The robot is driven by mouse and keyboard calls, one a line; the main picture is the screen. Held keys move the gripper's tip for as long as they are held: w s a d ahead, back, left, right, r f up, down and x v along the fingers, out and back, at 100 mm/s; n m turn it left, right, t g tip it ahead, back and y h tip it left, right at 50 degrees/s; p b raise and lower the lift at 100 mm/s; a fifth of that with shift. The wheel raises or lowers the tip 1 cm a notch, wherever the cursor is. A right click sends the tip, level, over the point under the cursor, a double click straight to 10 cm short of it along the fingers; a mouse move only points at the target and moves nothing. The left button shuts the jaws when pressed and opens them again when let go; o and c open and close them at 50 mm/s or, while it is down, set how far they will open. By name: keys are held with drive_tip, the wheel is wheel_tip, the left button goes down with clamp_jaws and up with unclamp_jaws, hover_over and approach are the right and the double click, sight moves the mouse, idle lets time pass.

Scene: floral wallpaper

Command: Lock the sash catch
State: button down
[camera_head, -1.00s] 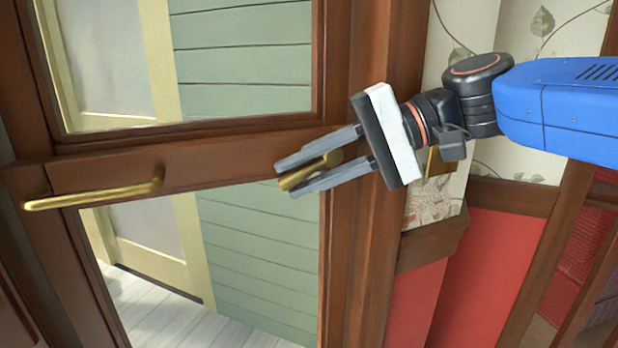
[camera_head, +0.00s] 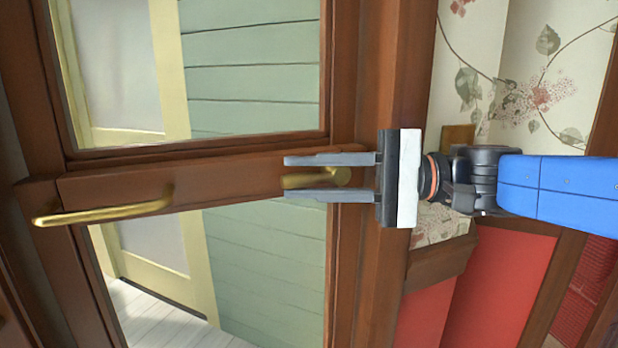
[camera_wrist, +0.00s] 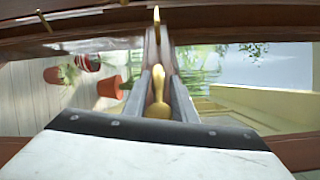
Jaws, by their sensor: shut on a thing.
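The sash catch is a small brass lever (camera_head: 310,181) on the brown wooden rail between two glass panes, near the frame's right upright. It points left and lies about level along the rail. My gripper (camera_head: 286,175) reaches in from the right, its two grey fingers above and below the lever. It is shut on the lever.
A brass bar handle (camera_head: 104,211) is fixed on the same rail at left. A brass plate (camera_head: 457,136) sits on the floral wall behind my arm. Potted plants (camera_wrist: 110,87) stand outside beyond the glass. The red wall panel (camera_head: 510,280) is at lower right.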

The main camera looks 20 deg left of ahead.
drive_tip(key=c, duration=1.6)
unclamp_jaws()
drive_tip(key=shift+d, duration=0.1)
drive_tip(key=shift+v, duration=8.65)
drive_tip(key=shift+w, duration=0.1)
